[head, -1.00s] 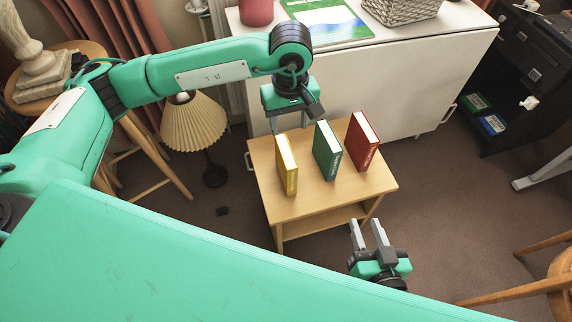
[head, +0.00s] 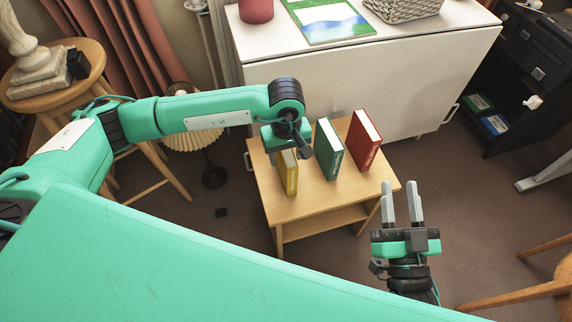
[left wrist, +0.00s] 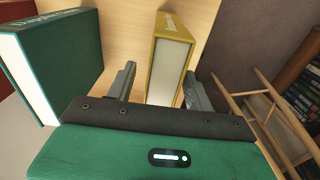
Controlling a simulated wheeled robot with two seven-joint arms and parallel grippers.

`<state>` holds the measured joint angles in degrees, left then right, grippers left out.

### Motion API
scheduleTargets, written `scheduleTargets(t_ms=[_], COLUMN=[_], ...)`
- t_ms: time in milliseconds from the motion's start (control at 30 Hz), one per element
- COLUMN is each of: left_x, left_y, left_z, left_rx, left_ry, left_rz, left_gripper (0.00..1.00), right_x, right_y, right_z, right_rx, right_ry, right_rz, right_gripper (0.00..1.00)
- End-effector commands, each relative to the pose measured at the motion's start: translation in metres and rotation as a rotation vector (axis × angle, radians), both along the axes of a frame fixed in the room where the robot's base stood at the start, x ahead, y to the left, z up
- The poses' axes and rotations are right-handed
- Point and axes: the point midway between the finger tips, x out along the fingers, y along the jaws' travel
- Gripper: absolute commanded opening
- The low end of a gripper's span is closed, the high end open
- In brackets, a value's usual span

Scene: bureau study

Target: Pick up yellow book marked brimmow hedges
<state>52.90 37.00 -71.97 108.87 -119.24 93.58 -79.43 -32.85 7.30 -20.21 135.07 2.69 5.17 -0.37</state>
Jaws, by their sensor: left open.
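The yellow book (head: 289,176) stands upright on the small wooden table (head: 330,195), partly hidden in the head view by my left gripper (head: 289,150). In the left wrist view the yellow book (left wrist: 172,58) lies between the two open fingers of my left gripper (left wrist: 158,80). There is a clear gap to the left finger; the right finger is close to the cover, and I cannot tell if it touches. The spine lettering is too small to read. My right gripper (head: 402,205) is open and empty in front of the table's right side.
A green book (head: 328,150) stands right of the yellow one, and a red book (head: 364,142) stands further right. A white cabinet (head: 400,80) is behind the table. A pleated lamp (head: 192,138) and a wooden stool (head: 88,62) are at the left.

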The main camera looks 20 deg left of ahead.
Motion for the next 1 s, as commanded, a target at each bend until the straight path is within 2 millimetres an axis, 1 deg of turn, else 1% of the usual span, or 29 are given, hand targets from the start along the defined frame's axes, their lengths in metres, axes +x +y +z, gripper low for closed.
scheduleTargets(t_ms=[200, 233, 367, 400, 500, 800, 967, 1000], left_x=[0.000, 0.000, 0.000, 0.000, 0.000, 0.000, 0.001, 0.001], left_y=[0.000, 0.000, 0.000, 0.000, 0.000, 0.000, 0.000, 0.000], left_z=[-0.001, -0.001, -0.001, -0.001, -0.001, 0.001, 0.013, 0.018], left_rx=[0.000, 0.000, 0.000, 0.000, 0.000, 0.000, 0.000, 0.000], left_ry=[0.000, 0.000, 0.000, 0.000, 0.000, -0.001, -0.002, -0.004], left_rz=[0.000, 0.000, 0.000, 0.000, 0.000, 0.000, 0.000, 0.000], left_gripper=[0.53, 0.51, 0.25, 0.17, 0.00, 0.00, 0.00, 0.00], right_x=[0.000, 0.000, 0.000, 0.000, 0.000, 0.000, 0.001, -0.001], right_y=[-0.001, 0.000, 0.000, 0.000, 0.000, 0.000, 0.001, 0.003], right_z=[0.002, 0.002, 0.002, 0.002, 0.002, 0.002, -0.001, -0.008], right_rx=[0.002, 0.002, 0.002, 0.002, 0.001, 0.000, -0.006, -0.012], right_ry=[-0.009, -0.009, -0.008, -0.008, -0.007, -0.004, 0.022, 0.052], right_rz=[-0.001, -0.001, -0.001, -0.001, -0.001, -0.001, 0.004, 0.009], right_gripper=[0.36, 0.36, 0.36, 0.36, 0.36, 0.36, 0.36, 0.36])
